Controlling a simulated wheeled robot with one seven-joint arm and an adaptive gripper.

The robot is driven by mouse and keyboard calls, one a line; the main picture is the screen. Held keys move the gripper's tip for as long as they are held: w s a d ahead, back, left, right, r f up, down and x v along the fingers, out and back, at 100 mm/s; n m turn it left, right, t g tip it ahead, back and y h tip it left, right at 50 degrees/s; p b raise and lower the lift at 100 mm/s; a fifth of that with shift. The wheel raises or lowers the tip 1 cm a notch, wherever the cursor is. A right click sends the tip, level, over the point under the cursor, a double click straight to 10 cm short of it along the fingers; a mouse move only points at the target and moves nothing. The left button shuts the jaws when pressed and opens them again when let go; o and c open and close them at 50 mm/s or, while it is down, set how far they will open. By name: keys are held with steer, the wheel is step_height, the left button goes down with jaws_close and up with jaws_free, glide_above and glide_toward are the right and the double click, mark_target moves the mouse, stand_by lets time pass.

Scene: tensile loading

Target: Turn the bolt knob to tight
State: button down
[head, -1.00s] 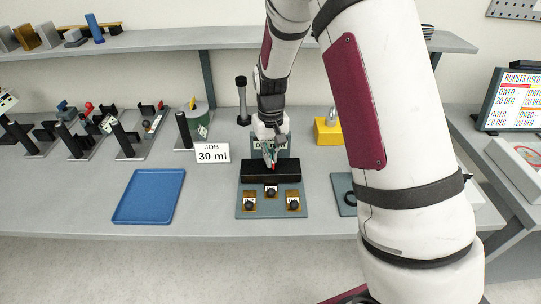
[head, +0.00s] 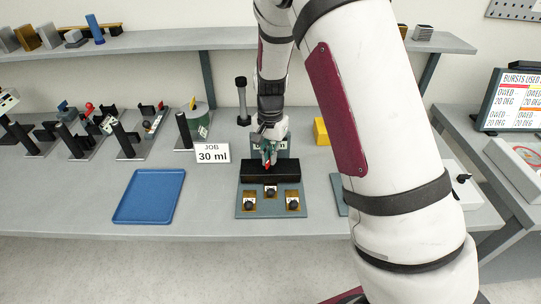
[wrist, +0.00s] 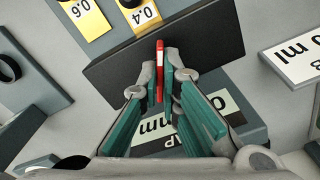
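A thin red piece (wrist: 160,72), which may be the bolt knob, stands at the edge of a long black block (head: 270,172) on a grey plate (head: 270,212). The block also shows in the wrist view (wrist: 215,30). My gripper (wrist: 162,68) points down at the block, with a fingertip on each side of the red piece and very little space between. I cannot tell whether the fingertips press on it. In the head view my gripper (head: 267,160) hides most of the red piece. A partly covered label reading "AP" and "mm" lies behind the block.
Several small black knobs on gold labels (head: 270,191) sit on the plate's front. A blue tray (head: 150,196) and a "JOB 30 ml" sign (head: 212,154) are to the left. A yellow block (head: 321,131) stands behind right. A shelf (head: 150,40) runs above the bench.

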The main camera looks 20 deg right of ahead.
steer(key=shift+m, duration=0.4)
steer(key=c, duration=1.8)
jaws_free()
step_height(320, 180, up, 12)
